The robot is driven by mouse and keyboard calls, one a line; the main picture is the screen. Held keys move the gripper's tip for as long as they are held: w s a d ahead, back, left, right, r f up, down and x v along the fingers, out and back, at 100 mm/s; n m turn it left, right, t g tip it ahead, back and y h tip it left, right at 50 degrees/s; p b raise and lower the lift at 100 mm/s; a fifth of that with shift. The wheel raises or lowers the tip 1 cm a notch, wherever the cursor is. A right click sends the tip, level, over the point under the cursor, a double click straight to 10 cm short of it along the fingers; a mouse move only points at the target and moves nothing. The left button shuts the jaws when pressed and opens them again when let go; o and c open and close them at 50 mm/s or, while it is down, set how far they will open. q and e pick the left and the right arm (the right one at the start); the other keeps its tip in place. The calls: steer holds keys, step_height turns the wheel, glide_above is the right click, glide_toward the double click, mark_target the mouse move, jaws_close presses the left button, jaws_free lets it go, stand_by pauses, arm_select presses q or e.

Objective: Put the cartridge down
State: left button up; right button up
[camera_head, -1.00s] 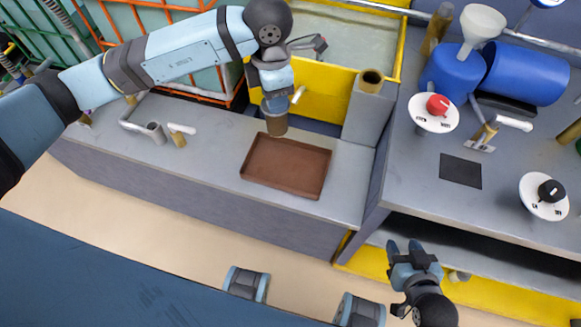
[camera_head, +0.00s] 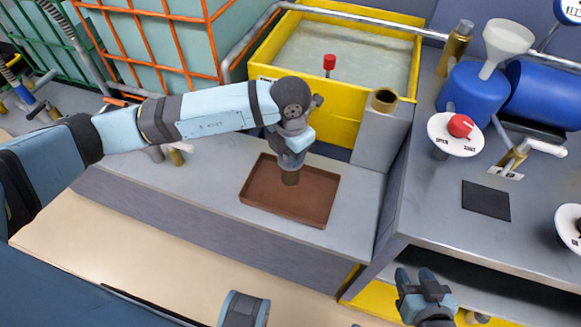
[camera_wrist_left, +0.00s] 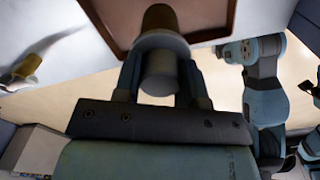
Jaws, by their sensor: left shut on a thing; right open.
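My left gripper (camera_head: 291,162) is shut on the cartridge (camera_head: 290,178), a short brown cylinder held upright. Its lower end is over the inside of the brown tray (camera_head: 318,215); I cannot tell whether it touches the tray floor. In the left wrist view the cartridge (camera_wrist_left: 160,55) sits between the two fingers, grey at the near part and brown at the far end, with the tray rim (camera_wrist_left: 215,35) beyond. My right gripper (camera_head: 420,277) is open and empty at the lower right, in front of the lower shelf.
A yellow tank (camera_head: 345,125) of liquid stands behind the tray. A grey block with a brass-coloured socket (camera_head: 384,98) is right of it. The right bench holds a blue container (camera_head: 475,95) with a white funnel (camera_head: 505,42), a red knob (camera_head: 460,126) and a dark mat (camera_head: 486,200).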

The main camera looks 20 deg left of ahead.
arm_select(q)
steer(key=shift+f, duration=0.5)
steer(key=shift+f+b, duration=0.35)
steer(key=shift+f, duration=1.9)
arm_select(e)
steer(key=shift+a+f, duration=0.1)
arm_select(q)
steer(key=shift+f, duration=0.15)
steer(key=o, duration=0.7)
steer(key=shift+o, duration=0.2)
